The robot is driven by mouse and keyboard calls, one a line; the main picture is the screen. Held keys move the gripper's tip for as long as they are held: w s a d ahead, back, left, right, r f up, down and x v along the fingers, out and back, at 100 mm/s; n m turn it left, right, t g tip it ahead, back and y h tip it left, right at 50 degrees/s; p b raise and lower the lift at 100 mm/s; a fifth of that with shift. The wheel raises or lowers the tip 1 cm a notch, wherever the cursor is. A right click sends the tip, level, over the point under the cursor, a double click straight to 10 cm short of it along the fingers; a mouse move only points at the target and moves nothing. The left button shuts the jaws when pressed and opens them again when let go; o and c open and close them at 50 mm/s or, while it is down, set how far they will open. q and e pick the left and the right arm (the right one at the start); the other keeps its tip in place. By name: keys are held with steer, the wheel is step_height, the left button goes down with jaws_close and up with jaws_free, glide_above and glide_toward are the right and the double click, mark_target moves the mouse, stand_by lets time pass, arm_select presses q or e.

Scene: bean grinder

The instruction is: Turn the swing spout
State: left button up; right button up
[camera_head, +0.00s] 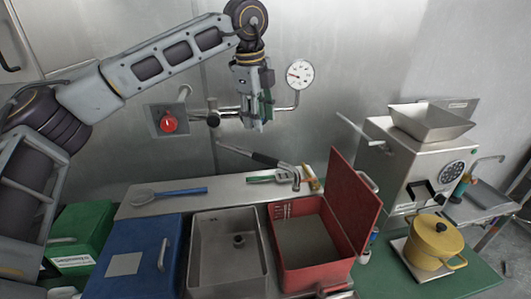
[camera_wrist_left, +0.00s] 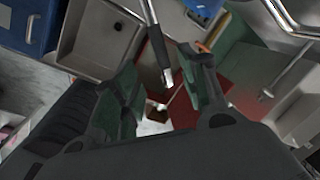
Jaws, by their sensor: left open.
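A slim silver rod with a black sleeve, which looks like the swing spout (camera_head: 265,159), slants down to the right behind the sink in the head view. In the left wrist view the spout (camera_wrist_left: 156,48) runs down from the top edge, and its short silver tip points into the gap between my fingers. My left gripper (camera_head: 256,121) hangs pointing down in front of the wall pipe, above the spout. It is open, with green pads, and also shows in the wrist view (camera_wrist_left: 163,92). Nothing is visibly held. Where the spout joins the wall is unclear.
A metal sink (camera_head: 227,275) stands between a blue box (camera_head: 130,260) and an open red box (camera_head: 300,262). A gauge (camera_head: 300,74) and red knob (camera_head: 168,122) are on the wall. The grinder (camera_head: 420,165) and yellow pot (camera_head: 433,240) are at the right.

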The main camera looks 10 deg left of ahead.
mark_target(264, 156)
arm_select(q)
steer(key=shift+s, duration=0.25)
arm_select(e)
steer(key=shift+s, duration=0.3)
arm_select(q)
steer(key=shift+w+d+f+p, duration=0.15)
steer(key=shift+w+f+p, duration=0.3)
steer(key=shift+f, duration=1.8)
steer(key=shift+w+d+f+p, duration=0.15)
steer(key=shift+w+f+p, duration=0.35)
steer(key=shift+f, duration=1.7)
steer(key=shift+w+d+f+p, duration=0.15)
steer(key=shift+w+f+p, duration=0.3)
steer(key=shift+f, duration=1.8)
arm_select(e)
steer(key=shift+w+r, duration=0.2)
steer(key=shift+r, duration=1.25)
arm_select(q)
jaws_close()
